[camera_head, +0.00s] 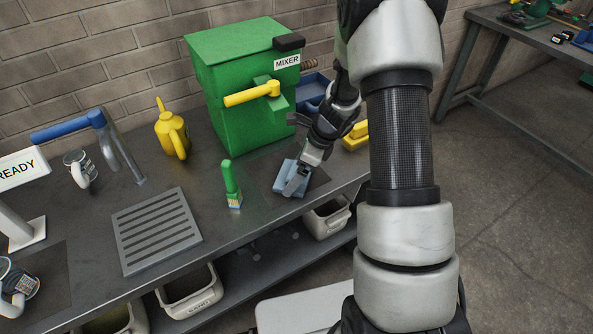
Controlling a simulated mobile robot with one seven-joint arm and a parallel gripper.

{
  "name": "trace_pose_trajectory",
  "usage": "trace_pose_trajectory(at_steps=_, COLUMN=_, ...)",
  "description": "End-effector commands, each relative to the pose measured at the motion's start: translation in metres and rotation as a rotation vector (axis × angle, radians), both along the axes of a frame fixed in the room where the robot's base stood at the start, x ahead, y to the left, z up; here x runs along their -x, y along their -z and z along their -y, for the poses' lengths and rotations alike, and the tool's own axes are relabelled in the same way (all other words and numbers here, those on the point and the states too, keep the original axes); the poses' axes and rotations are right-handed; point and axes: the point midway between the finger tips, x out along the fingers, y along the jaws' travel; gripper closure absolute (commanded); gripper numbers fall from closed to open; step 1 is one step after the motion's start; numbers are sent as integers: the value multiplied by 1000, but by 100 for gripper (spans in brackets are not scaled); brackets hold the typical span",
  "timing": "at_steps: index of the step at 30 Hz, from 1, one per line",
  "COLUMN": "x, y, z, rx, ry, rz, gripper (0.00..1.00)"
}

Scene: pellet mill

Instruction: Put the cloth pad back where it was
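The cloth pad (284,185) is a light blue folded piece at the right part of the workbench, on or just above a dark mat (262,162) in front of the green mixer. My gripper (297,181) points down at the pad, with a grey finger over its front. The pad shows on both sides of the finger. The other finger is hidden, so I cannot tell whether the gripper is closed on the pad or the pad is lifted.
The green mixer (235,110) with a yellow handle stands behind. A green brush (231,187) stands left of the mat. A yellow object (355,137) and blue bin (312,90) lie behind my gripper. A slotted grate (156,230), yellow oil can (173,133) and mug (80,168) are further left.

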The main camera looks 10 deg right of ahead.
Motion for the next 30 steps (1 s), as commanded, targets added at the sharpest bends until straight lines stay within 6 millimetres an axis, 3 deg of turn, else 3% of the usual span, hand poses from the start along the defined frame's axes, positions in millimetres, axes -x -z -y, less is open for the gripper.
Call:
trace_pose_trajectory(at_steps=11, x=0, y=3, z=0, rx=0, ry=0, rz=0, gripper=47)
trace_pose_trajectory(at_steps=12, x=0, y=3, z=0, rx=0, ry=0, rz=0, gripper=0)
trace_pose_trajectory(at_steps=30, x=0, y=3, z=0, rx=0, ry=0, rz=0, gripper=0)
